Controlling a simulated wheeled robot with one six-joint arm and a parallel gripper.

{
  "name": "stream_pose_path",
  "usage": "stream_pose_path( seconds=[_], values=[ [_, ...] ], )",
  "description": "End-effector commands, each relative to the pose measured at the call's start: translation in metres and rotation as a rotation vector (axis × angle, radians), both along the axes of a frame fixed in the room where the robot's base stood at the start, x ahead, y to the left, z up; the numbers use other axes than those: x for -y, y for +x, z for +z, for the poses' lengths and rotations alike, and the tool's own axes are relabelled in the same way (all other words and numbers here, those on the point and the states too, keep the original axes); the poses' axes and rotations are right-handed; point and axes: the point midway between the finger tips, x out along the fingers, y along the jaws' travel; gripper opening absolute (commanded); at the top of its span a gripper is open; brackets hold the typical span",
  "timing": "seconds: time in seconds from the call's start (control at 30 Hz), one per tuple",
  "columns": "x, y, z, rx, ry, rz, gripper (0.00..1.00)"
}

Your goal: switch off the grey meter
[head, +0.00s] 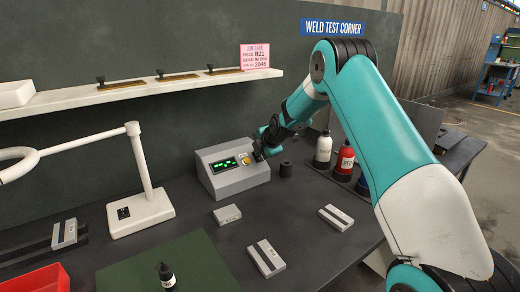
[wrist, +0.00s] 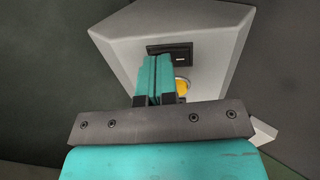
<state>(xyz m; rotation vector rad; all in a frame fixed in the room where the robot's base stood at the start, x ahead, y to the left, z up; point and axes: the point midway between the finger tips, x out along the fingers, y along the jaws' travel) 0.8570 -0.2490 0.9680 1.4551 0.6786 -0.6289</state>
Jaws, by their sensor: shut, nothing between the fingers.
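The grey meter (head: 222,180) is a sloped box standing on the dark bench against the back panel. Its display (head: 224,165) shows lit green characters, with a yellow button (head: 245,160) to the right of it. My gripper (head: 258,155) is shut and empty at the right side of the meter's sloped face. In the wrist view, my shut gripper fingers (wrist: 154,70) reach over the meter (wrist: 215,25) beside a black switch plate (wrist: 180,52). The yellow button (wrist: 182,86) is partly hidden behind the fingers. I cannot tell whether the fingertips touch the switch.
A small dark cylinder (head: 286,170) stands right of the meter. Bottles, one white (head: 322,152) and one red (head: 344,163), stand farther right. A white lamp (head: 142,208) stands left. Several grey-white blocks, one at the front (head: 266,259), lie on the bench. A shelf (head: 60,99) runs above.

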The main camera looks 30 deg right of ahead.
Motion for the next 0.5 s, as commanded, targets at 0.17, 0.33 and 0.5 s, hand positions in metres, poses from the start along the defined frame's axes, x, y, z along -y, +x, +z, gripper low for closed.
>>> stream_pose_path(
  seconds=[0.17,0.33,0.5],
  values=[
    [-0.0001,0.0010,-0.0013,0.000,0.000,0.000,0.00],
    [-0.0001,0.0010,-0.0011,-0.001,0.000,0.000,0.00],
    [-0.0008,0.0073,-0.0044,-0.064,-0.001,0.002,0.00]
  ],
)
